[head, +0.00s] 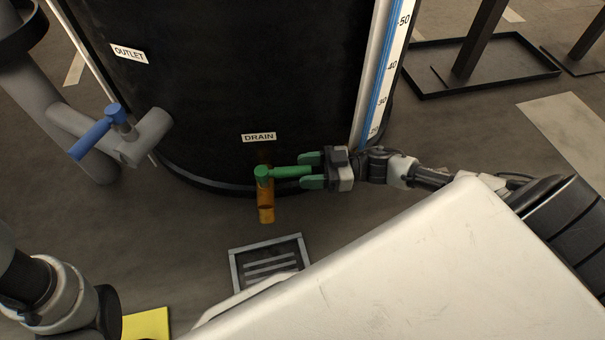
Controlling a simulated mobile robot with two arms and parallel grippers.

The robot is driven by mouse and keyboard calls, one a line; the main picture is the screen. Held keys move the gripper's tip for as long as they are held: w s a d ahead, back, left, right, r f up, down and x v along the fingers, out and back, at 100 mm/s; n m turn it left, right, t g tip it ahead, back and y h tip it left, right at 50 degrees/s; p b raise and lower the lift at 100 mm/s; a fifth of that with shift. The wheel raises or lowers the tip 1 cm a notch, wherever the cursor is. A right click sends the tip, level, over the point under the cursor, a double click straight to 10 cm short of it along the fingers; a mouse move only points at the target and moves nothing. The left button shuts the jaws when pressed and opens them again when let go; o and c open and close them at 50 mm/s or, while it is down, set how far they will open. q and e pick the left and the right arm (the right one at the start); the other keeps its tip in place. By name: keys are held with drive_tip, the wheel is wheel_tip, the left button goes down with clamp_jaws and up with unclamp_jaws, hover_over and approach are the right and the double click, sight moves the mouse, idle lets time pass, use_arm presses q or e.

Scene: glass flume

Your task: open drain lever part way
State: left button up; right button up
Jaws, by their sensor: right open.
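The green drain lever (285,172) sits on top of a brass drain valve (265,206) below the DRAIN label (259,137) on the black tank. The lever points to the right, across the valve's spout direction. My right gripper (311,170) is at the lever's right end, with its green fingertips open, one above and one below the lever in the picture. I cannot tell whether either finger touches the lever. My left arm (52,295) shows at the lower left; its gripper is out of view.
The black tank (225,75) fills the upper middle. A grey outlet pipe (140,135) with a blue handle (97,133) stands at the left. A floor grate (268,262) lies below the drain valve. A black tray stand (480,65) is at the upper right.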

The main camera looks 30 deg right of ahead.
drive_tip(key=shift+w+a, duration=0.3)
drive_tip(key=shift+a, duration=0.3)
clamp_jaws()
